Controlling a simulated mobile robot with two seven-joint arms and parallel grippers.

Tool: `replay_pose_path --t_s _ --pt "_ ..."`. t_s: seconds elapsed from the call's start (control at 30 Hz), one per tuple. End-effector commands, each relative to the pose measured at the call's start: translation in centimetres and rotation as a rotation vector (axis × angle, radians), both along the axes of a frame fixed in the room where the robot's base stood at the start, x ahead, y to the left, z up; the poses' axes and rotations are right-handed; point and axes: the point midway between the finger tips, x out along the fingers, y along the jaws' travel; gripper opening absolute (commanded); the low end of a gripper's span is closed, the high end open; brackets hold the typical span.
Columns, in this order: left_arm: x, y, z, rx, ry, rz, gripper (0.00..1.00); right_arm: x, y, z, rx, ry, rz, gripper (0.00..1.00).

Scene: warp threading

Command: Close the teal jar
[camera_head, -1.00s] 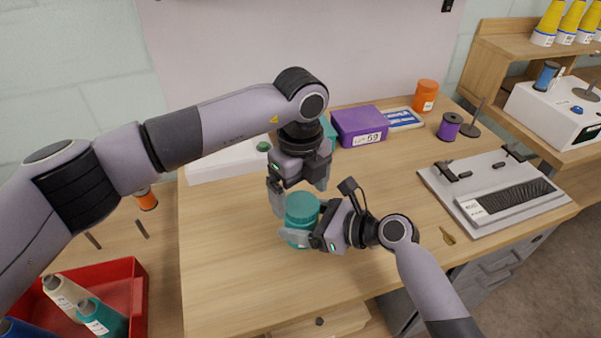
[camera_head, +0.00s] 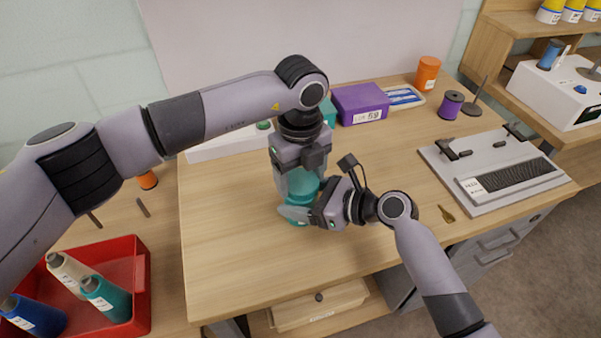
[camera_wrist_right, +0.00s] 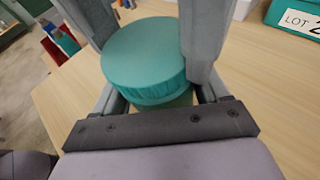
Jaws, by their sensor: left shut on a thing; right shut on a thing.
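The teal jar (camera_head: 297,223) stands upright on the wooden table, largely hidden by my grippers. Its round teal lid (camera_wrist_right: 145,52) is on top of the body (camera_wrist_right: 165,98) in the right wrist view; I cannot tell whether it is fully seated. My left gripper (camera_head: 301,182) comes down from above, with one finger on either side of the lid; its fingers also show in the right wrist view (camera_wrist_right: 150,45). My right gripper (camera_head: 304,209) reaches in from the right, low down, and is shut around the jar body.
Behind are a purple box (camera_head: 362,104), a teal box (camera_head: 329,112) and a white device (camera_head: 225,142). To the right are a grey keyboard-like device (camera_head: 493,172), a brass piece (camera_head: 447,214) and a purple spool (camera_head: 451,104). A red bin (camera_head: 140,285) is at lower left. The table's front left is clear.

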Motion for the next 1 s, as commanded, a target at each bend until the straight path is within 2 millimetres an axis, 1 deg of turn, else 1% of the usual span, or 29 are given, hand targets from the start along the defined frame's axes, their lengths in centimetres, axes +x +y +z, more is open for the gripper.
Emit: replay_pose_path --t_s 0.1,0.2,0.3,0.43,0.67,0.7,0.77,0.8,1.0 --pt "-0.04 0.07 0.01 0.004 0.003 -0.167 0.34 0.16 -0.14 0.09 0.001 -0.002 -0.005 0.00" --pt "-0.03 0.09 -0.01 0.007 0.002 -0.291 0.34 0.18 -0.16 0.09 0.001 -0.002 -0.006 0.00" --pt "-0.06 0.07 -0.03 0.007 0.003 -0.377 0.34 0.19 -0.18 0.08 0.000 -0.001 -0.006 0.00" --pt "-0.07 0.07 -0.05 0.006 0.004 -0.422 0.34 0.20 -0.20 0.08 0.000 -0.002 -0.007 0.00" --pt "-0.09 0.09 -0.06 0.007 0.006 -0.423 0.34 0.23 -0.24 0.07 0.000 -0.002 -0.008 0.00" --pt "-0.09 0.10 -0.06 0.007 0.006 -0.422 0.74 0.24 -0.26 0.08 0.000 -0.002 -0.008 0.00" --pt "-0.09 0.10 -0.06 0.008 0.005 -0.422 0.94 0.23 -0.24 0.07 0.000 -0.002 -0.008 0.00" --pt "-0.09 0.09 -0.06 0.007 0.005 -0.422 0.96 0.21 -0.20 0.08 0.000 -0.002 -0.007 0.00" --pt "-0.09 -0.09 -0.01 0.002 0.002 -0.422 0.96 0.08 0.02 0.15 0.002 -0.003 -0.002 0.00"
